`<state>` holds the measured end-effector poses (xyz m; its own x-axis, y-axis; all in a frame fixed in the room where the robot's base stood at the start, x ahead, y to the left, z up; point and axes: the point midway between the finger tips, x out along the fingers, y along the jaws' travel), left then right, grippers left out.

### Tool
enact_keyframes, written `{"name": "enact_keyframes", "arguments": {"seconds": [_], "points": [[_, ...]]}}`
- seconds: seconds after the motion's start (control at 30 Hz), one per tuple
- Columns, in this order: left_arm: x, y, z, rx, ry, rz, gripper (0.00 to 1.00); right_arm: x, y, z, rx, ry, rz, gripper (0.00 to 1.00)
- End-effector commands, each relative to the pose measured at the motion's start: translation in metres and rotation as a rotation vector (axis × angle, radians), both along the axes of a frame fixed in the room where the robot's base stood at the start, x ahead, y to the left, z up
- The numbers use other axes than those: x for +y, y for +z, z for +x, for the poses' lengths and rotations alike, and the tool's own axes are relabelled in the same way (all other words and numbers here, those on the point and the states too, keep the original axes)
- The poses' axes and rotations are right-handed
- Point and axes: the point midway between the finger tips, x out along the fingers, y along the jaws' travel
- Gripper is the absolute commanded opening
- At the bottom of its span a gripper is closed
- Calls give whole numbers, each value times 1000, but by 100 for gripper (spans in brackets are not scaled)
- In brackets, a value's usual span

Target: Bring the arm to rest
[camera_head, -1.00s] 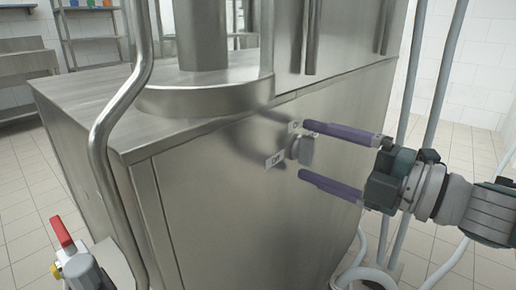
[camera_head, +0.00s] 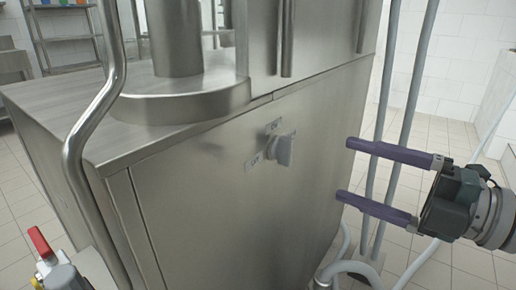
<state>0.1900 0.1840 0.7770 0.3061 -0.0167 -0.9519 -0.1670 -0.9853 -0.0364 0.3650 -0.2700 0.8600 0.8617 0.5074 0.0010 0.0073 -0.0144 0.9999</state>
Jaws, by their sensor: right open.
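My right gripper (camera_head: 342,169) is at the right of the head view. Its two purple fingers are spread wide, with nothing between them. It points left toward a knob (camera_head: 284,150) on the side of the steel machine (camera_head: 230,205), with a clear gap between the fingertips and the knob. Small labels beside the knob are too blurred to read. My left gripper does not show.
Grey vertical pipes (camera_head: 398,110) stand behind the right fingers. A bent steel pipe (camera_head: 75,150) runs down the machine's left corner. A valve with a red handle (camera_head: 41,242) is at the lower left. Shelves (camera_head: 65,30) stand at the back left. Tiled floor lies open at right.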

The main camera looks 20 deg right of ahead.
Motion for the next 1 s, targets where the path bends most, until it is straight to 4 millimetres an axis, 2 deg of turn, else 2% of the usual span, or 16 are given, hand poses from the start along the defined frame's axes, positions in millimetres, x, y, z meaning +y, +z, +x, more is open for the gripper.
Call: {"name": "enact_keyframes", "arguments": {"seconds": [0.17,0.27,0.37,0.43,0.57,0.67,0.77,1.0], "points": [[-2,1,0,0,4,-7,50,0,1,0,2,-3,1,90],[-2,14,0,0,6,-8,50,1,12,4,25,-43,29,90],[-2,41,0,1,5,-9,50,1,36,12,94,-155,109,90],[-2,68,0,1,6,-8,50,0,55,16,174,-271,198,90],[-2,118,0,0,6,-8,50,0,85,9,378,-517,403,90],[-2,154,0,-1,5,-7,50,6,101,-10,563,-695,558,90],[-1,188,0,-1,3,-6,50,19,117,-41,763,-856,696,90],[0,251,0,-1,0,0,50,64,163,-127,1195,-1138,892,90]]}}
